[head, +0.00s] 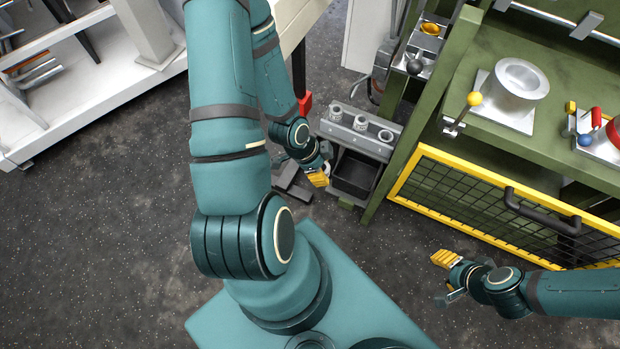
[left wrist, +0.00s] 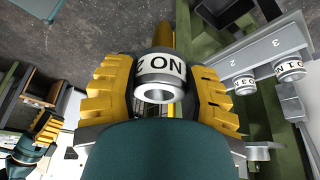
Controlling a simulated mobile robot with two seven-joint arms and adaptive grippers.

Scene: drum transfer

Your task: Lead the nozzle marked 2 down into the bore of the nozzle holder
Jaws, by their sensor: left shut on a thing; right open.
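My left gripper (head: 320,176) is shut on the nozzle marked 2 (left wrist: 161,78). In the left wrist view this pale ring-ended cylinder with a "NO 2" label sits between the yellow fingers, its open end facing the camera. In the head view the gripper is in front of the grey nozzle rack (head: 350,133), apart from it. My right gripper (head: 448,278) is open and empty at the lower right, in front of the yellow-framed mesh guard. A pale round block with a wide bore (head: 517,82) stands on the green bench; I cannot tell whether it is the nozzle holder.
Other labelled nozzles (left wrist: 290,68) stand on the rack. A dark bin (head: 355,175) sits below it. The green bench (head: 478,112) has a yellow-knobbed lever (head: 474,99) and a red-handled fixture (head: 597,117). The mesh guard (head: 480,200) closes its front. Open floor lies left.

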